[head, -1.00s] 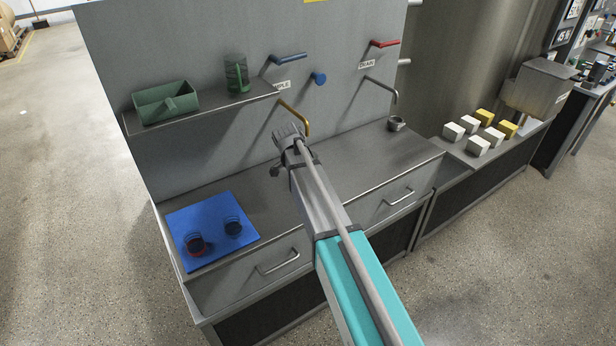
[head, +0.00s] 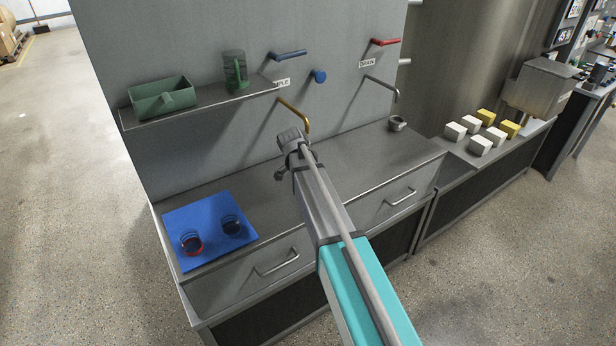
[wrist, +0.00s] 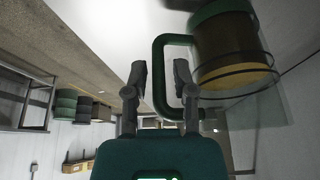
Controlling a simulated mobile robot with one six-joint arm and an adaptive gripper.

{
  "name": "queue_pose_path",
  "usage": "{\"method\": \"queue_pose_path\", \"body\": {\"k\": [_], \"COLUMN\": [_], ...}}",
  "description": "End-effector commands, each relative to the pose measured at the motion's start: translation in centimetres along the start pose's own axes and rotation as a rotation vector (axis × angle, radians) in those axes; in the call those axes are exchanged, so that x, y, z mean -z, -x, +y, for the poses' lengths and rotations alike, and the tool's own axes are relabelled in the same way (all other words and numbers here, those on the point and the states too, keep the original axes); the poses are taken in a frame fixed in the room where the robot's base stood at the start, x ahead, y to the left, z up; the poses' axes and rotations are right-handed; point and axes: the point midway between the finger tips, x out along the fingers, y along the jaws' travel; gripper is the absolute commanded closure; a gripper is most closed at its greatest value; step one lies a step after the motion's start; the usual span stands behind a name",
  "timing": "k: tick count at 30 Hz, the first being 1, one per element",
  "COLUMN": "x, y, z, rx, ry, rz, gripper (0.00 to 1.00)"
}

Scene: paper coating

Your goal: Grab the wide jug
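No label shows which is the wide jug. My gripper (head: 279,173) is small and dark at the arm's end, below and right of the shelf; its fingers are unclear there. In the wrist view my gripper (wrist: 158,82) is open, fingers apart. A round, see-through jug with amber and green parts (wrist: 232,50) is close at right. Its green handle (wrist: 160,60) overlaps the finger gap; I cannot tell contact.
The metal shelf (head: 205,105) is above the counter (head: 340,155). A blue mat (head: 185,222) bears two dark glasses. Coloured taps (head: 293,110) stick out of the wall. A small grey cup (head: 397,124) stands at right, white and yellow blocks beyond.

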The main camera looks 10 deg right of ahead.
Motion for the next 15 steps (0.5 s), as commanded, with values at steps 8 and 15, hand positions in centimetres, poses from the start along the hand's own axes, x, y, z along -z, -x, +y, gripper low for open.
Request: {"method": "queue_pose_path", "body": {"k": [8,15], "x": [-0.01,0.04], "y": [-1.55,-1.51], "z": [0.02,0.03], "rx": [0.0,0.0], "ry": [0.0,0.0], "rz": [0.0,0.0], "gripper": [0.66,0.66]}}
